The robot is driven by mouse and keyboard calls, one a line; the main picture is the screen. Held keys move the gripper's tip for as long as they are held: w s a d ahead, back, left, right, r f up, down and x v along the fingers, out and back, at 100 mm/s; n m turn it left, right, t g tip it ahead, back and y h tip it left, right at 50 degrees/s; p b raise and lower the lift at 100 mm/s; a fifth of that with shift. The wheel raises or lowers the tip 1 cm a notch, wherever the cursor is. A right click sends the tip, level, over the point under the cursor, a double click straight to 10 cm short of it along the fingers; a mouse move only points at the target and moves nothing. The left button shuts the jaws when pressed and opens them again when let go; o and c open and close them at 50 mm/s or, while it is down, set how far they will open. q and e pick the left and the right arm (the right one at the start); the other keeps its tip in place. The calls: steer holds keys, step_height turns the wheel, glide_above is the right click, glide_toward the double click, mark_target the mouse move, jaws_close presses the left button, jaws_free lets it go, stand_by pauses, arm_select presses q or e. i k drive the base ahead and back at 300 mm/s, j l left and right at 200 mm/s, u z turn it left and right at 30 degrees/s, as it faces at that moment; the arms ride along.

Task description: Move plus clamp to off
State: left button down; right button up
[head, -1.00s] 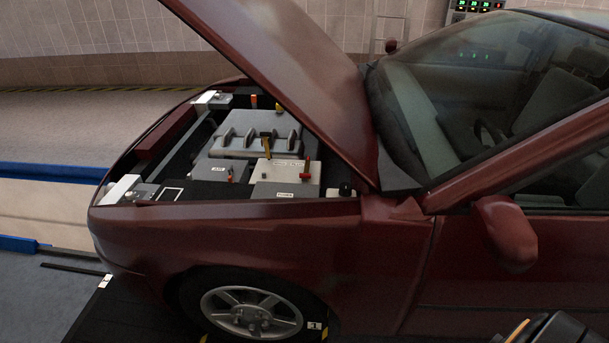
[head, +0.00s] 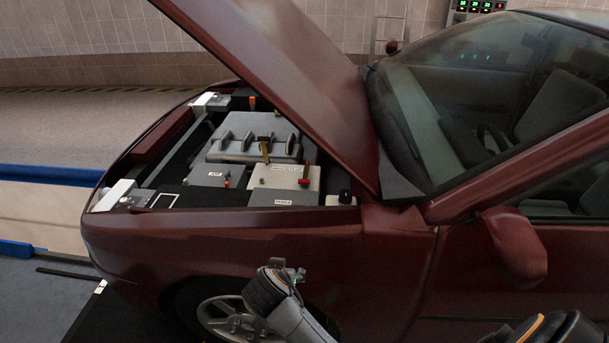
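A red clamp (head: 305,175), which looks like the plus clamp, stands on the right part of a pale battery box (head: 284,178) in the open engine bay in the head view. An orange-yellow handle (head: 265,151) stands at the back of the same box. The printing on the box is too small to read.
The raised hood (head: 285,75) slants over the bay's right side. The front fender (head: 230,250) lies between my arm and the bay. A grey engine cover (head: 250,140), a small red lever (head: 227,181) and an orange lever (head: 252,103) are near the battery.

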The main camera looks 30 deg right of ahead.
mark_target(304, 180)
steer(key=i+l, duration=1.1)
steer(key=k+l, duration=0.05)
steer(key=l, duration=0.05)
